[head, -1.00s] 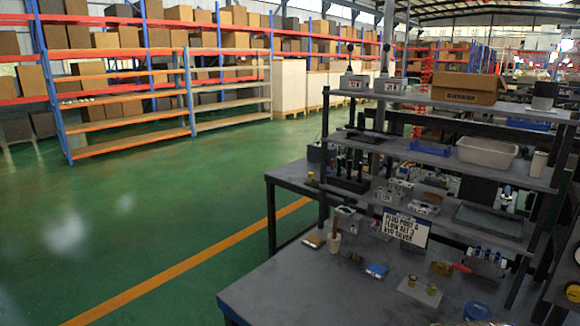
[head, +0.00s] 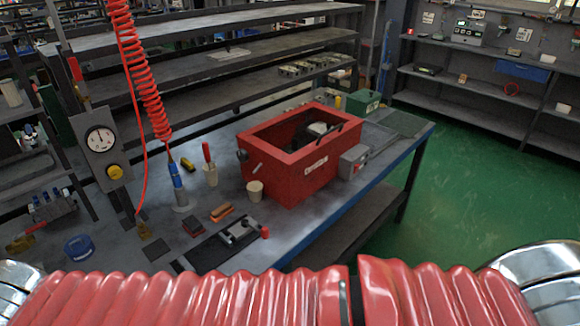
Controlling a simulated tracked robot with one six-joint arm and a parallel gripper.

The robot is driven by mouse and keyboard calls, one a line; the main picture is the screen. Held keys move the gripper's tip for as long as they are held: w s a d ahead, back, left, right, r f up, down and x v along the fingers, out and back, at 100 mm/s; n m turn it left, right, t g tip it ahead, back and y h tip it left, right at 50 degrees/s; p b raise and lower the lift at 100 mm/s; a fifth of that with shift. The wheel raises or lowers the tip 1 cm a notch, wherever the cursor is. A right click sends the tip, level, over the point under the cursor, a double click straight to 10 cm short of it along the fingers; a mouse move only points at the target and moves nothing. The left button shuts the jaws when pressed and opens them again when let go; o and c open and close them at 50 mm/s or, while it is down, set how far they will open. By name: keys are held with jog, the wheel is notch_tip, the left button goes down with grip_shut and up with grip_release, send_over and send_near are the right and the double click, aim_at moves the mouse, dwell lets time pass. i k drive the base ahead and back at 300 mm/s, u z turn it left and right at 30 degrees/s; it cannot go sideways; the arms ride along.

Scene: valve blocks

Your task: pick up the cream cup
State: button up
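A small cream cup (head: 255,191) stands upright on the grey workbench (head: 190,258), close to the front left of a red open-topped box (head: 298,172). Another cream-coloured cup (head: 210,176) stands farther left and back, with a red-handled tool upright in it. My gripper is not in view. A red ribbed sleeve and shiny metal parts, which look like my own arm, fill the bottom of the head view and hide the bench's near edge.
A red coiled hose (head: 140,70) hangs down to a blue tool (head: 178,185) left of the cups. A gauge panel (head: 101,142) stands at the left. A black clamp plate (head: 225,246) and brushes (head: 221,212) lie in front. Green floor (head: 465,200) is clear at the right.

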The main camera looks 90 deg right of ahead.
aim_at(255, 193)
jog(key=z, duration=2.5)
